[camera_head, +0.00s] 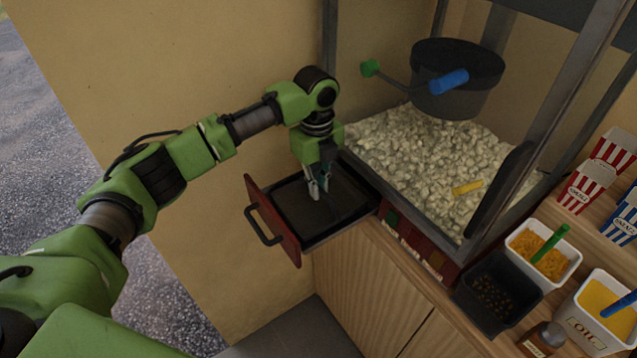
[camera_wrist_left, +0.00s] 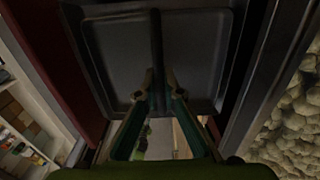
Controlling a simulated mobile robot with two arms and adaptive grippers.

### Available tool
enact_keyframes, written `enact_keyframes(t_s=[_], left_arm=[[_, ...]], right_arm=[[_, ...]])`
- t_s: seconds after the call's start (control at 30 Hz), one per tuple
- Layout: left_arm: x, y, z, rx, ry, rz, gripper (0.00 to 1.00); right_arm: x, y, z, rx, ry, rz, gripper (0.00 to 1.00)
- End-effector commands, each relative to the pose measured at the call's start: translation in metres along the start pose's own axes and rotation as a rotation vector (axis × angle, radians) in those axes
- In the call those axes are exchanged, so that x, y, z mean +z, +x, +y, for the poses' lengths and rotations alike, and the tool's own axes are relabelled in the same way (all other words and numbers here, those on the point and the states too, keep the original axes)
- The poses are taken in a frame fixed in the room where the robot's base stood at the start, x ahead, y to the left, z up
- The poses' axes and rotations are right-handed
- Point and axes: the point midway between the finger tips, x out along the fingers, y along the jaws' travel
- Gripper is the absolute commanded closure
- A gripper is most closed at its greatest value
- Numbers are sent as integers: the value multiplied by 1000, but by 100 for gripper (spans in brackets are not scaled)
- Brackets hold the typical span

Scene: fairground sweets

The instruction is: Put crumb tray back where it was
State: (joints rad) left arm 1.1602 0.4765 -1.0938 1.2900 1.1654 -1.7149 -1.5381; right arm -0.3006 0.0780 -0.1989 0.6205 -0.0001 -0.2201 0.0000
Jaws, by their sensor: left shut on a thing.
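The crumb tray (camera_head: 296,209) is a dark, shallow, rimmed tray at the pulled-out drawer below the popcorn case. In the left wrist view the tray (camera_wrist_left: 105,50) fills the upper middle, with a dark bar across its centre. My left gripper (camera_head: 318,192) points down over the tray. Its fingers (camera_wrist_left: 158,86) are closed on the bar. The drawer (camera_head: 286,234) has a red front with a black handle and stands open. I cannot tell whether the tray rests fully on the drawer's bottom. My right gripper is not in view.
The glass popcorn case (camera_head: 425,155) with its kettle (camera_head: 458,80) stands right beside the drawer. Topping tubs, including a dark one (camera_head: 497,290), and striped boxes (camera_head: 586,184) are on the counter at right. A plain wall is behind; wooden cabinet doors (camera_head: 365,290) lie below.

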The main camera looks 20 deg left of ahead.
Motion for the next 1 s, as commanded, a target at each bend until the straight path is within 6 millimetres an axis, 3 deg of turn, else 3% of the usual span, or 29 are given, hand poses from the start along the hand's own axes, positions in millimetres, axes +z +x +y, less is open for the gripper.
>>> enact_keyframes(t_s=[0.4,0.43,0.5,0.83,1.0], left_arm=[[0,8,0,-3,0,0,100],[0,8,0,-3,0,0,87],[0,8,0,-3,0,0,76],[0,7,0,-3,-1,0,76],[1,-8,-1,-6,-1,-2,76]], right_arm=[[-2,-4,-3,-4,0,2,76],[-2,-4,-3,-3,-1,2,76],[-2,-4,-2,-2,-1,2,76],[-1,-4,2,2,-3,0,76],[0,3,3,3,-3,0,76]])
